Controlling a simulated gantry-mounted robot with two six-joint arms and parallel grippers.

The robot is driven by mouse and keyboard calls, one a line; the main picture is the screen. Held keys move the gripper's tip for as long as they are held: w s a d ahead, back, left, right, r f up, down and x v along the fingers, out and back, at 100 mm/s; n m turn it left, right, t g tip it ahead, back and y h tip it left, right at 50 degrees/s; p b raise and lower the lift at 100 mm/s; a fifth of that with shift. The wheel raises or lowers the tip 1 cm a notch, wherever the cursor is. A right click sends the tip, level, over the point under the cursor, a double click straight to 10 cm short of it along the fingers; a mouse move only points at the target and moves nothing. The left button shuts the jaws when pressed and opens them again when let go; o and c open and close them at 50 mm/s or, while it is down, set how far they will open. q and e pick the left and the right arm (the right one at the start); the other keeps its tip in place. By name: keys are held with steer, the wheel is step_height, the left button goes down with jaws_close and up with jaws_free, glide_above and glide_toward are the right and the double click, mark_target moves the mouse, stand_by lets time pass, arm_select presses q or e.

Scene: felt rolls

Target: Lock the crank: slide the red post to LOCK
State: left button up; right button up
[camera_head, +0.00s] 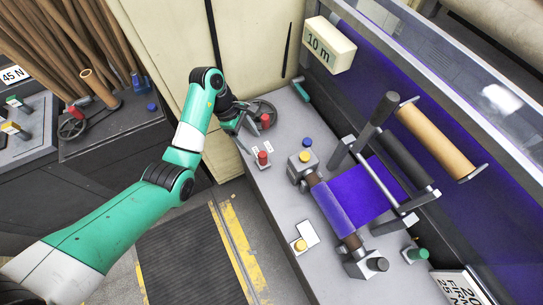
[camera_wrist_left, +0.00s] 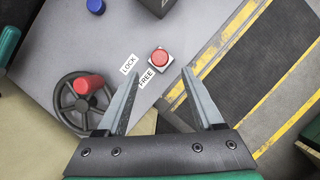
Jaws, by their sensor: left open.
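The red post (camera_head: 263,158) stands upright on a small grey square base on the bench; it also shows in the left wrist view (camera_wrist_left: 160,57). White labels LOCK (camera_wrist_left: 129,64) and FREE (camera_wrist_left: 147,77) lie beside it, and the post is nearer FREE. The crank (camera_head: 262,112) is a dark spoked wheel with a red handle, left of the post in the left wrist view (camera_wrist_left: 67,100). My left gripper (camera_wrist_left: 161,72) is open and empty. In the wrist picture its fingertips straddle the line to the post, apart from it. My right gripper is not in view.
A blue knob (camera_head: 307,143) and a grey block with a yellow button (camera_head: 304,157) stand near the post. A purple felt roll frame (camera_head: 355,195) fills the bench's right part. A teal-handled tool (camera_head: 300,89) lies behind.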

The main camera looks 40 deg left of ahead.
mark_target(267, 161)
arm_select(q)
steer(key=b+x, duration=0.3)
steer(key=x, duration=0.8)
steer(key=shift+w+d+f, duration=0.15)
steer(key=shift+d+f, duration=0.1)
jaws_close()
stand_by(0.8)
